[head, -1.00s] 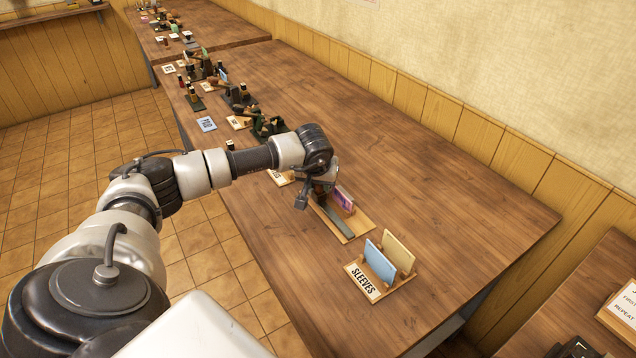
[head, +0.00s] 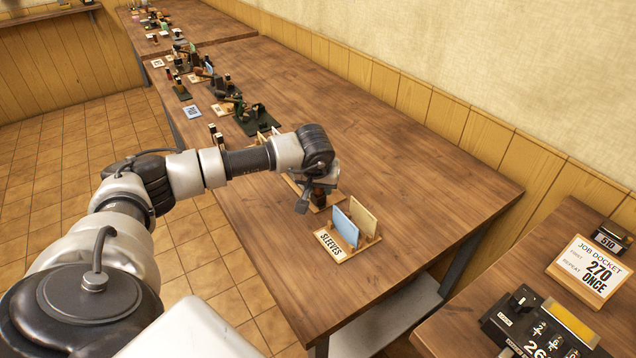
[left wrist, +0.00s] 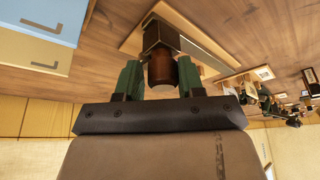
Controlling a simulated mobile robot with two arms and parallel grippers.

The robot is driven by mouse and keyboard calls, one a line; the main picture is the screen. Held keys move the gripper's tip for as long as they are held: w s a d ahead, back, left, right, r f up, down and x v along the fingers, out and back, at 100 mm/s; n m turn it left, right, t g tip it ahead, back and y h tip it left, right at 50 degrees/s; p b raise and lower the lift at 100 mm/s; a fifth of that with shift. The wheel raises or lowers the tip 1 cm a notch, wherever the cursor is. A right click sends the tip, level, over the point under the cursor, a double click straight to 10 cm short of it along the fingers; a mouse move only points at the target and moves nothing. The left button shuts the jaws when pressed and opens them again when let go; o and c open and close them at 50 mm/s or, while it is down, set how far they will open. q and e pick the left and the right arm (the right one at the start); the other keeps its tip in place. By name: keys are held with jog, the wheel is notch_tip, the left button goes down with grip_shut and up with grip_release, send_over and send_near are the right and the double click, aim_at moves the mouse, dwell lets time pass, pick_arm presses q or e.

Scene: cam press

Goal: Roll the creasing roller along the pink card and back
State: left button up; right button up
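My left gripper (head: 312,192) is over the wooden creasing tray (head: 335,201), near its end by the sleeves stand. In the left wrist view its two green fingers (left wrist: 159,80) stand on either side of a brown handle, closed on it. This handle belongs to the creasing roller (left wrist: 161,68), which has a dark block at its far end, over the tray (left wrist: 140,22). A long grey strip (left wrist: 208,46) runs along the tray. The pink card is hidden now, behind my gripper in the head view. My right gripper is not in view.
The sleeves stand (head: 329,243) with a blue sleeve (head: 345,226) and a cream sleeve (head: 364,217) is close to the right of the tray. Several small stations line the table's left edge. The table's middle (head: 370,140) is clear. A job docket (head: 594,268) is on another table.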

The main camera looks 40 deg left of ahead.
pick_arm(q)
jog(key=shift+o, duration=1.4)
jog(key=shift+r, duration=0.15)
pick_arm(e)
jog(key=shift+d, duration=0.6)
pick_arm(q)
jog(key=v, duration=1)
jog(key=shift+d+r+b, duration=0.2)
jog(key=shift+r+b, duration=0.05)
jog(key=shift+b, duration=0.2)
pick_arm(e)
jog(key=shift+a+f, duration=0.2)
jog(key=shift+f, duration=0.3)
pick_arm(q)
jog(key=shift+s, duration=0.15)
